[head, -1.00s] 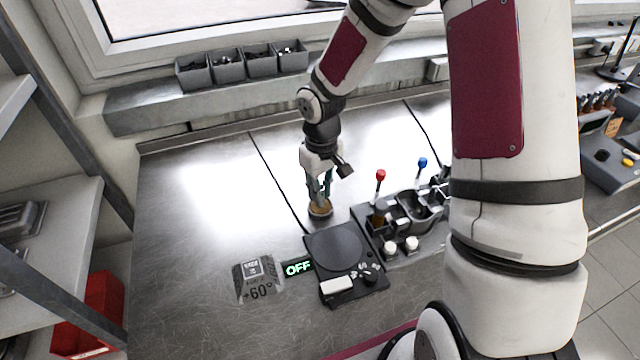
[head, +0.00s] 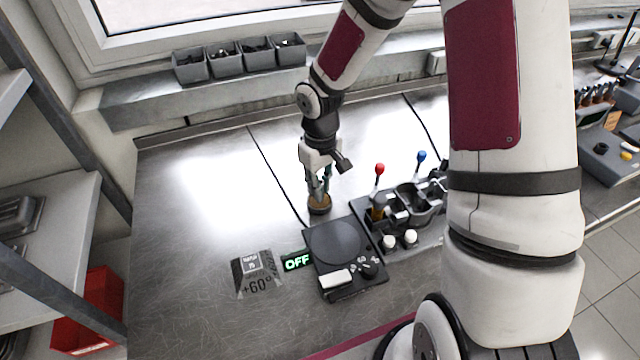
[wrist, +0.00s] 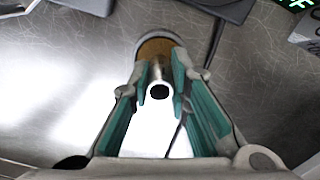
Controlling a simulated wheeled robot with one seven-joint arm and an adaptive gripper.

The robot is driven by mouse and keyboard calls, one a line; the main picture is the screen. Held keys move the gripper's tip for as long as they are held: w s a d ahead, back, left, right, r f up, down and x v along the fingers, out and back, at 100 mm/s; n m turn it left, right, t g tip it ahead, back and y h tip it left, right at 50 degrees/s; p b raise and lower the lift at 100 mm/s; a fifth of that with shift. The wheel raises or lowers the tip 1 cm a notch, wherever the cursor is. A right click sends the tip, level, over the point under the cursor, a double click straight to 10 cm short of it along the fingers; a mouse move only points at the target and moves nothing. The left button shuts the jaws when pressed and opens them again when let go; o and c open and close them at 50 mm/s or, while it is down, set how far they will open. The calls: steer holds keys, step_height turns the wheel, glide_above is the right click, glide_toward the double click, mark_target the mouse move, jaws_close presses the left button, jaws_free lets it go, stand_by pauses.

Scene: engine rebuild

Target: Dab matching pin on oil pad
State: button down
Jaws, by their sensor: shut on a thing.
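My gripper (head: 319,193) points down at the oil pad (head: 320,209), a small round dark-rimmed dish with a brown-orange face, on the steel bench. In the wrist view the green-lined fingers are shut on a short, hollow metal pin (wrist: 158,73), with its dark bore facing the camera. The brown oil pad (wrist: 157,44) shows just beyond the pin. The pin's far end overlaps the pad in this view; I cannot tell whether they touch. In the head view the fingers hide the pin.
A black hot plate (head: 336,243) stands just in front of the pad, beside a green OFF display (head: 297,261) and a "+60°" sign (head: 257,272). The bench (head: 190,200) is clear on the left.

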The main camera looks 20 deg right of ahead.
steer(key=shift+f+b, duration=0.3)
steer(key=shift+f, duration=0.5)
stand_by(0.6)
stand_by(0.5)
steer(key=shift+r+p, duration=1.7)
steer(key=shift+r, duration=1.85)
steer(key=shift+w, duration=0.1)
